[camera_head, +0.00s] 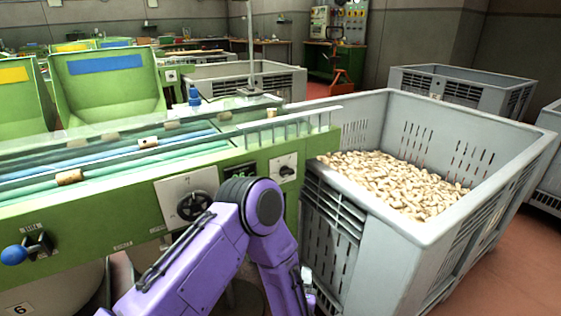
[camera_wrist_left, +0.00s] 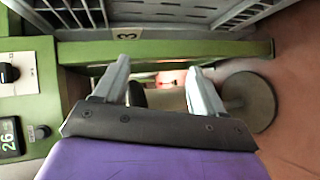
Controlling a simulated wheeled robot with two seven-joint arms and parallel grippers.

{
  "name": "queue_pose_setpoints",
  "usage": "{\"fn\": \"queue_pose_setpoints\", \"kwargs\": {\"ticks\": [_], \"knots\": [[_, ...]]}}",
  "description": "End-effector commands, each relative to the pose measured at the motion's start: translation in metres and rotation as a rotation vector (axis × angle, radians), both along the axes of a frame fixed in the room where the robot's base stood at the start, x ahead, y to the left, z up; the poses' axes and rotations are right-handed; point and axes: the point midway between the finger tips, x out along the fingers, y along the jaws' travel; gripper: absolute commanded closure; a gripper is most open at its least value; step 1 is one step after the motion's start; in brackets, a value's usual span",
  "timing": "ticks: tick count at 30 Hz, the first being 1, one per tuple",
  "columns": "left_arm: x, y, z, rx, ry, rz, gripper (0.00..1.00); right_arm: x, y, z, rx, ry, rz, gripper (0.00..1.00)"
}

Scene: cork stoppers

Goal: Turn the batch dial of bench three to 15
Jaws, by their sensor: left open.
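The green bench (camera_head: 115,215) carries a 3 plate (camera_wrist_left: 127,33) in the left wrist view. On its front, the wrist view shows a display (camera_wrist_left: 10,137) reading 26, with a small black knob (camera_wrist_left: 42,131) beside it. A black knob on a white plate (camera_wrist_left: 8,73) sits at the left edge. In the head view a large dial (camera_head: 193,205) and a smaller rotary switch (camera_head: 287,168) flank the display (camera_head: 240,174), partly covered by my purple left arm. I cannot read which is the batch dial. My left gripper (camera_wrist_left: 160,72) is open and empty, apart from the knobs.
A grey crate (camera_head: 370,109) full of corks (camera_head: 395,185) stands right of the bench. A blue-knobbed lever (camera_head: 14,254) sticks out at the bench's left. In the wrist view, a round grey foot (camera_wrist_left: 250,102) stands on the reddish floor (camera_wrist_left: 298,110) beyond the right finger.

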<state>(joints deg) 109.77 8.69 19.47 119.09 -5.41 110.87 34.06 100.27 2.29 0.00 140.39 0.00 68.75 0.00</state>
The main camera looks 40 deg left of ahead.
Motion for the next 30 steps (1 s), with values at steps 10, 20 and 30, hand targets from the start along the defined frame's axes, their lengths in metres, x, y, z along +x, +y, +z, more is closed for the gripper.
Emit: {"fn": "queue_pose_setpoints", "kwargs": {"ticks": [10,20,30], "knots": [[0.072,0.029,0.262,-0.943,-1.367,0.729,0.30,0.000,0.000,0.056,0.000,0.000,0.000,0.57],[0.092,0.085,0.263,-0.974,-1.418,0.760,0.30,0.000,0.000,0.058,0.000,0.000,0.000,0.57],[0.110,0.126,0.263,-0.973,-1.411,0.751,0.30,0.000,0.000,0.059,0.000,0.000,0.000,0.57]]}}
